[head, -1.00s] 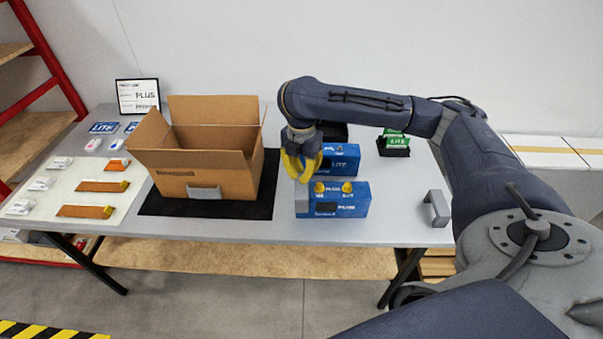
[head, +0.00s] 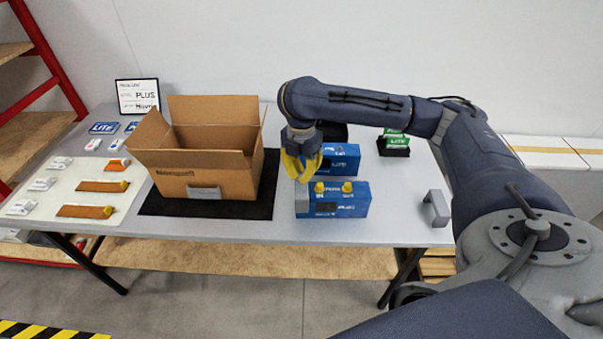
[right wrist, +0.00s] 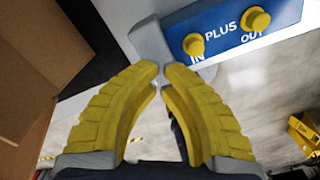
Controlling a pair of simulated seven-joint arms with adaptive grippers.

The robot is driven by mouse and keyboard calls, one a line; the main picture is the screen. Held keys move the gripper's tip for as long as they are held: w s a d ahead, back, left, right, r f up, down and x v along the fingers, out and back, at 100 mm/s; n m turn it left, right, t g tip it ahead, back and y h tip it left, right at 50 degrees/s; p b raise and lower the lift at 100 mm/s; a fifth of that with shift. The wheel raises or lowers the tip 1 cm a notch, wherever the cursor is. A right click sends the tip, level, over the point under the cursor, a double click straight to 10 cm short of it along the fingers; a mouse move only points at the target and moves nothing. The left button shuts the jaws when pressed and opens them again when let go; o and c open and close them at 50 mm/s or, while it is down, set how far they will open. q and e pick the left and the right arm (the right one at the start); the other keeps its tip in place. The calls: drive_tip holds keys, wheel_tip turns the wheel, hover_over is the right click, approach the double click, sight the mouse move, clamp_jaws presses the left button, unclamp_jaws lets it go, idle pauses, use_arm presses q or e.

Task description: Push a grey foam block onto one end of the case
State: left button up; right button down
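The blue PLUS case (head: 345,205) lies near the table's front edge, with two yellow caps on top. A grey foam block (head: 301,201) sits against its left end; in the right wrist view the foam block (right wrist: 150,40) is against the case's IN end (right wrist: 232,28). Another grey foam block (head: 437,208) stands on the table to the right, apart from the case. My right gripper (head: 301,180) is just above and beside the foam at the left end. My left gripper is out of view.
An open cardboard box (head: 210,175) stands on a black mat (head: 262,195) left of the case, with a grey piece (head: 204,192) at its front. A blue LITE case (head: 342,158) is behind. Pale mat (head: 70,190) holds small parts at left.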

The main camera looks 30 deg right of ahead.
sight(302, 185)
drive_tip(key=shift+f, duration=1.7)
idle(1.6)
idle(0.4)
drive_tip(key=shift+r, duration=3)
